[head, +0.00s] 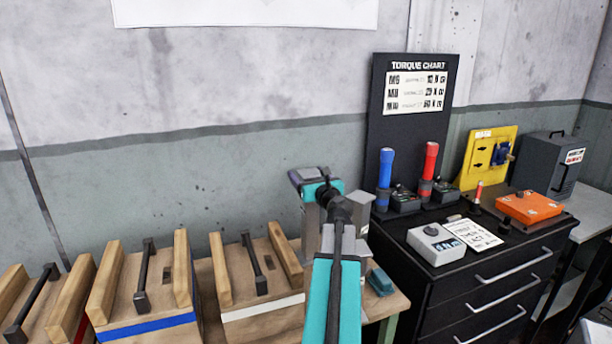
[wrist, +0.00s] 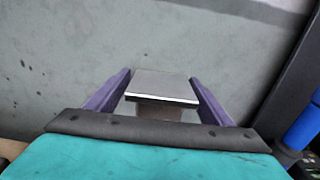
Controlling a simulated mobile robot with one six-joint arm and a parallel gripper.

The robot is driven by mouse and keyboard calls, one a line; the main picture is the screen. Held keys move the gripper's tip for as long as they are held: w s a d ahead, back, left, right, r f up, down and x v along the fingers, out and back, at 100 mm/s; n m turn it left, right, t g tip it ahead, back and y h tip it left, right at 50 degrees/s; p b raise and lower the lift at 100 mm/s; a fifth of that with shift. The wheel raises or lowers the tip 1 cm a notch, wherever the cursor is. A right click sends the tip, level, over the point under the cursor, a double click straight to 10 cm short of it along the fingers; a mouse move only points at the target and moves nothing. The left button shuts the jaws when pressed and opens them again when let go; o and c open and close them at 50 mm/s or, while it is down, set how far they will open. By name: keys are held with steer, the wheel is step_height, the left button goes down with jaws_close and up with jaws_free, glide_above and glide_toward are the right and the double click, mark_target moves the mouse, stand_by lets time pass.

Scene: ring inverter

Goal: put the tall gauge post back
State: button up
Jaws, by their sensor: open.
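Grey upright block-like posts stand on the wooden table behind my arm, one on the left (head: 312,222) and one on the right (head: 358,208); my arm hides part of them. I cannot tell for sure which is the tall gauge post. In the wrist view a grey flat-topped block (wrist: 163,86), likely a post's top, lies between the two purple fingers of my gripper (wrist: 160,92), with a gap on each side. My gripper (head: 308,176) is open, near the top of the left post. Whether it touches the post is not clear.
Wooden cradles with black handles (head: 257,262) fill the left. A small teal block (head: 380,282) lies on the wooden table. On the right, a black drawer cabinet (head: 480,290) bears blue (head: 386,168) and red (head: 430,162) tools and a torque chart board (head: 412,125).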

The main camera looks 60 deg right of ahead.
steer(key=b+v, duration=0.5)
steer(key=v, duration=0.5)
steer(key=shift+s+a+b, duration=0.25)
steer(key=shift+s+b, duration=0.05)
steer(key=shift+b, duration=0.1)
stand_by(0.4)
steer(key=shift+s, duration=0.1)
stand_by(0.6)
